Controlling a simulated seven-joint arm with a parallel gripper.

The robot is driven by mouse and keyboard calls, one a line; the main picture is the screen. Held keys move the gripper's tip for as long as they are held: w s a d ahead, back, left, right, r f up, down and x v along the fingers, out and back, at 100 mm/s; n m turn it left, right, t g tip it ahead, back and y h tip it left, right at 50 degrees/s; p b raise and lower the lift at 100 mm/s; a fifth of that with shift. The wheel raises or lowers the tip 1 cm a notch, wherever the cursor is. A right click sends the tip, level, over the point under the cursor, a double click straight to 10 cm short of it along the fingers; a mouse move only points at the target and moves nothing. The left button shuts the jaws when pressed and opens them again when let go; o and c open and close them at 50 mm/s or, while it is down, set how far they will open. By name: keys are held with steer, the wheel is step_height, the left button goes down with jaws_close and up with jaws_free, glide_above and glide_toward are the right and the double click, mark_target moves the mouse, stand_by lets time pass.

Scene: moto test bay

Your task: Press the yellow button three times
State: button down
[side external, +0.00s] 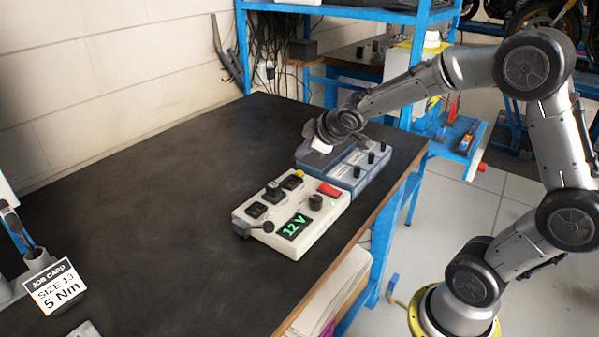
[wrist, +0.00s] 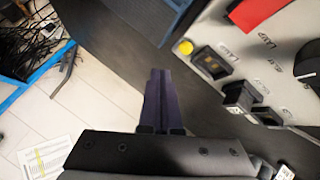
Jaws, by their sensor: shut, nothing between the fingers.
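The yellow button (wrist: 185,47) is a small round cap near the edge of a cream control box (wrist: 225,45), beside a black rocker switch (wrist: 210,62). In the side view the button is a small yellow spot (side external: 299,173) at the far edge of the cream box (side external: 325,222). My gripper (wrist: 159,75) is shut and empty, its dark fingers side by side. In the wrist view the fingertips are below and left of the button, over the dark bench top, apart from the button. In the side view my gripper (side external: 308,150) is beyond the button, near the blue-grey box.
The cream box also has a red block (side external: 329,189), a black knob (side external: 315,202), more switches and a green "12 V" display (side external: 294,227). A blue-grey box (side external: 345,170) with several knobs adjoins it. The dark bench (side external: 150,210) is clear to the left. A job card (side external: 55,287) stands front left.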

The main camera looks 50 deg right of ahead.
mark_target(299, 173)
steer(key=shift+r, duration=1.1)
steer(key=shift+r, duration=0.15)
stand_by(1.6)
step_height(299, 173, up, 4)
steer(key=shift+f, duration=0.2)
steer(key=shift+f, duration=4.45)
steer(key=shift+f, duration=0.1)
steer(key=shift+f, duration=0.3)
